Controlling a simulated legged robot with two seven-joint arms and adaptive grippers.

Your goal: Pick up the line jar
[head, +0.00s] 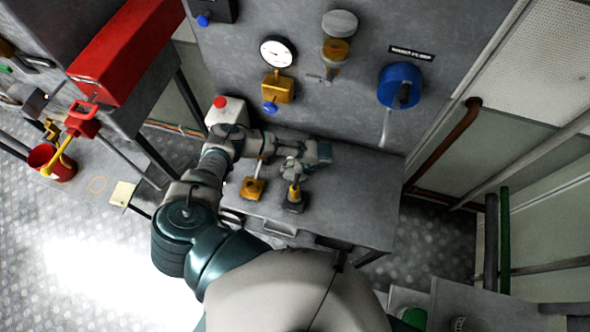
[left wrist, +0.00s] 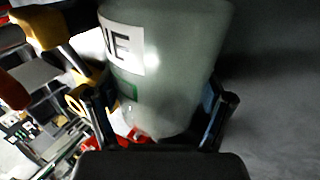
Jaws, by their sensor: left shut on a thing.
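The line jar (left wrist: 180,65) fills the middle of the left wrist view. It is a pale, cloudy jar with a white label ending in "NE" and a green mark below it. My left gripper (left wrist: 162,108) is shut on it, with one dark finger on each side. In the head view my left gripper (head: 294,170) is over the grey bench, and the jar cannot be clearly told apart there. A small yellow-topped item with a dark base (head: 293,199) shows just below the gripper. My right gripper is not in view.
The grey bench (head: 362,190) has clear room to the right. A yellow item (head: 253,188) stands left of the gripper. A box with a red button (head: 223,112) sits at the bench's back left. A gauge (head: 277,52) and a blue round fitting (head: 401,85) are on the panel behind.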

